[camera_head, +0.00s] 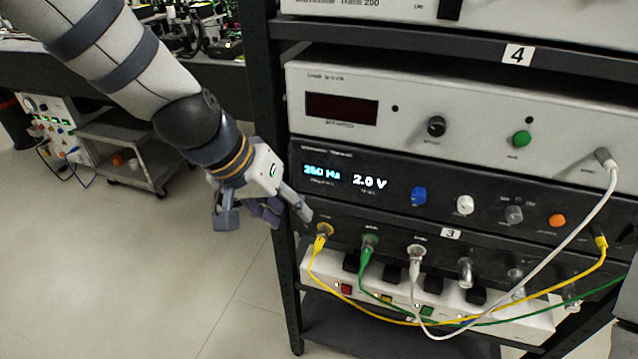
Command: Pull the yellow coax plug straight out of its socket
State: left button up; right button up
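The yellow coax plug (321,241) sits in the leftmost socket (325,229) of the lower black panel, and its yellow cable (340,290) hangs down from it.
A green plug (369,243) and a white plug (416,254) sit close to the right of the yellow plug. Their cables cross below, in front of a white power strip (540,322). The black rack post (262,80) stands behind my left arm. Open floor lies to the left.

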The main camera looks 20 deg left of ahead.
aim_at(318, 239)
pick_arm(q)
jog(key=b+x, duration=0.2)
jog(key=x, duration=0.8)
jog(key=shift+s+f, duration=0.1)
jog(key=shift+f, duration=0.2)
jog(key=shift+w+d+f, duration=0.2)
jog(key=shift+w+f, duration=0.1)
jog(key=shift+f, duration=0.05)
jog(key=shift+w, duration=0.1)
pick_arm(e)
jog(key=shift+g, duration=0.7)
jog(key=s+f, duration=0.2)
jog(key=s, duration=0.1)
jog(key=shift+s+a+f, duration=0.15)
jog(key=shift+s+f, duration=0.15)
jog(key=shift+f, duration=0.1)
pick_arm(q)
jog(key=shift+r, duration=0.1)
jog(key=shift+c, duration=0.4)
grip_shut()
